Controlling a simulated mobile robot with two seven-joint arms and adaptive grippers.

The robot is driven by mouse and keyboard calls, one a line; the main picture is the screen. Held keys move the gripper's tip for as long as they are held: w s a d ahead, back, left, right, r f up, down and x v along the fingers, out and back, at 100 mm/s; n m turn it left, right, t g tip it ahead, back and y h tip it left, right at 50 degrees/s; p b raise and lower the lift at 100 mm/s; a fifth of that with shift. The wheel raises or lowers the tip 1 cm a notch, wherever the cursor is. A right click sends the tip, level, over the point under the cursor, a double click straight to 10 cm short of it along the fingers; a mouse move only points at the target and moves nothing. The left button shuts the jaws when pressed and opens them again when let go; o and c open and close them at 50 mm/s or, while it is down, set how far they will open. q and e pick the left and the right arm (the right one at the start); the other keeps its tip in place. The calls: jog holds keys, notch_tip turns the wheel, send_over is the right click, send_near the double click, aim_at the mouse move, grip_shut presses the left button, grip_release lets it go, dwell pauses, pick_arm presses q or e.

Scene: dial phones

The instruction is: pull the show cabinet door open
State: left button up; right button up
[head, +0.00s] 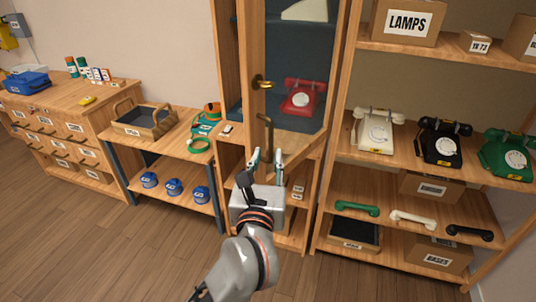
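The show cabinet (226,60) is a tall wooden case with a dark blue interior. A red dial phone (301,98) stands inside it. Its wood-framed door (255,40) stands partly open, with its bottom rail slanting from the right side towards me and a dark gap left of its free edge. A brass knob (263,84) and, below it, an upright bar-like handle (268,132) show at that edge. My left gripper (266,157) is just below the handle, fingers apart, with nothing seen between them. Contact with the door is unclear. My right gripper is out of view.
A silver box (270,202) sits low in front, partly behind my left arm. A shelf (400,160) with dial phones, handsets and cartons stands close on the right. A bench with a tray (143,121) and a drawer unit (60,110) stand left. Floor is free at lower left.

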pick_arm(q)
jog(key=shift+w+a, duration=0.1)
jog(key=shift+a, duration=0.05)
grip_shut()
jog(key=w+a+r+m+t+h+b, duration=0.1)
jog(key=a+m, duration=0.1)
jog(key=w+a+m+t+h+b, duration=0.1)
jog(key=a+m, duration=0.1)
jog(key=w+a+r+m+t+b, duration=0.1)
jog(key=a+m, duration=0.1)
jog(key=shift+w+a+r+t+h, duration=0.3)
jog(key=shift+r+h, duration=0.05)
jog(key=shift+h, duration=0.05)
jog(key=w+a+f+m+g+h+b, duration=0.1)
jog(key=a+f+m+g+h+b, duration=0.15)
jog(key=a+m+g+h, duration=0.6)
jog(key=a+f+m+g+h+b, duration=0.15)
jog(key=a+m+b, duration=0.25)
jog(key=m, duration=0.9)
jog(key=w+d+p, duration=0.3)
jog(key=w+d, duration=0.1)
jog(key=d, duration=0.7)
jog(key=shift+w+f, duration=0.25)
jog(key=shift+w, duration=0.05)
